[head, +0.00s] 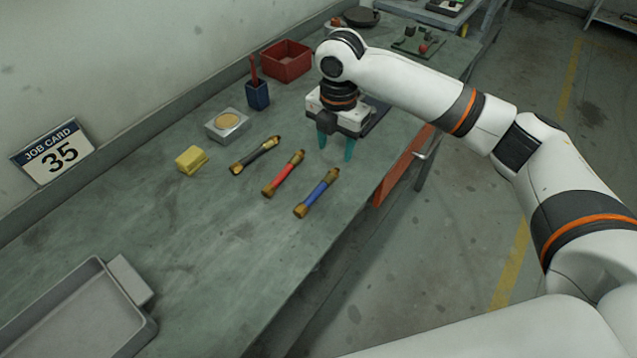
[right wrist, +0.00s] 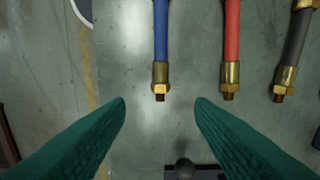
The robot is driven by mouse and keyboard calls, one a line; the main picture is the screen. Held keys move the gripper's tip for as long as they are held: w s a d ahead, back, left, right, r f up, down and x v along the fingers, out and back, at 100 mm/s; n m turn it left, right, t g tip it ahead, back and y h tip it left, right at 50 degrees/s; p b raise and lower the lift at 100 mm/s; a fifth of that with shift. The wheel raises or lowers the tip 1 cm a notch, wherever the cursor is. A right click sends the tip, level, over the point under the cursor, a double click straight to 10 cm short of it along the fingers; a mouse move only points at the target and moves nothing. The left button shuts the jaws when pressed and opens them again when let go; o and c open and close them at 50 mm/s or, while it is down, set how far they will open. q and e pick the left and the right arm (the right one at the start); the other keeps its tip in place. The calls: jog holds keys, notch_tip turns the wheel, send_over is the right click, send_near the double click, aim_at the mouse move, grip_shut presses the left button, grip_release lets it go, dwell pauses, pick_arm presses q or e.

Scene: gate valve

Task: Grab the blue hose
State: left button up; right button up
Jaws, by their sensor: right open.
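The blue hose (head: 318,193) is short, with brass fittings at both ends, and lies on the grey bench near its front edge. It also shows in the right wrist view (right wrist: 161,38), top centre, with one brass end toward my fingers. My right gripper (head: 337,148) is above the bench, just beyond the blue hose's far end. Its teal fingers (right wrist: 160,105) are open and empty, apart from the hose. A red hose (head: 284,174) and a black hose (head: 256,157) lie beside the blue one, to its left in the head view. My left gripper is not in view.
A yellow block (head: 191,160), a grey box with a round tan top (head: 228,125), a blue cup (head: 257,95) and a red bin (head: 286,61) stand behind the hoses. A grey tray (head: 75,315) lies at the near left. Bench between tray and hoses is clear.

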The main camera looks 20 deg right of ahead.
aim_at(333, 172)
jog(key=shift+f, duration=0.9)
jog(key=f, duration=0.2)
jog(key=f+p, duration=0.1)
jog(key=f, duration=0.1)
jog(key=shift+s+a+f, duration=0.1)
jog(key=shift+s+a, duration=0.05)
jog(key=shift+a, duration=0.05)
jog(key=shift+f, duration=0.65)
jog(key=shift+c, duration=0.7)
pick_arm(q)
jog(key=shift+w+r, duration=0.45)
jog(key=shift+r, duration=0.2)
pick_arm(e)
grip_shut()
